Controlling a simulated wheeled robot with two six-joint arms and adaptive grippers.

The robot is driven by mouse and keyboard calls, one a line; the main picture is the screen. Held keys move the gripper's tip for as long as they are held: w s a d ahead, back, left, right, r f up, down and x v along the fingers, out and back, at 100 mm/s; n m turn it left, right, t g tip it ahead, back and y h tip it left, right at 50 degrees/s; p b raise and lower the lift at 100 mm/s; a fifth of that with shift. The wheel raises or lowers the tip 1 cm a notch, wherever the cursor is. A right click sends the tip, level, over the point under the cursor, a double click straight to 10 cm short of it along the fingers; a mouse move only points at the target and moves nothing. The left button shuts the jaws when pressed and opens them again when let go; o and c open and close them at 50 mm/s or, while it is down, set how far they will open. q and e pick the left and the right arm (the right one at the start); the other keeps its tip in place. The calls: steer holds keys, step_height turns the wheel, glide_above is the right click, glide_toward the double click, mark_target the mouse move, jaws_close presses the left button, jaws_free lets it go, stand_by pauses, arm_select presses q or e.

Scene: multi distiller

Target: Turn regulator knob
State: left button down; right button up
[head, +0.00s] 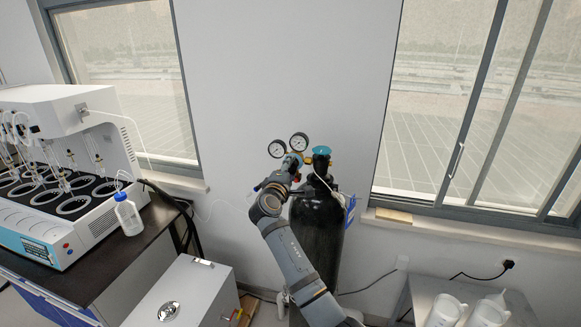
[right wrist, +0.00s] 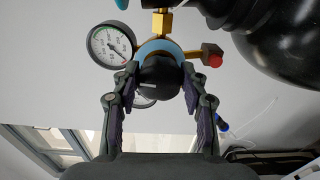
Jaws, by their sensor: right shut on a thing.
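The regulator shows in the head view with two round gauges (head: 288,145) in front of the wall, beside the top of a black gas cylinder (head: 317,225). In the right wrist view, its black knob (right wrist: 160,76) sits in front of a light-blue ring, with a white-faced gauge (right wrist: 110,44) to its left. My right gripper (right wrist: 161,84) is shut on the knob, one finger on each side of it. In the head view my right gripper (head: 287,172) reaches the regulator from below and hides the knob. My left gripper is not in view.
A multi-station distiller (head: 60,170) stands on a dark bench (head: 110,252) at left, with a white bottle (head: 128,214) at its edge. A grey box (head: 185,290) stands at front centre-left. White jugs (head: 487,314) stand on a small table at lower right.

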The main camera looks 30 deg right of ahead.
stand_by(0.3)
steer(key=o, duration=1.2)
steer(key=shift+c, duration=0.2)
steer(key=shift+a, duration=0.1)
steer(key=shift+a, duration=0.1)
steer(key=v, duration=0.7)
steer(key=shift+s+f, duration=0.1)
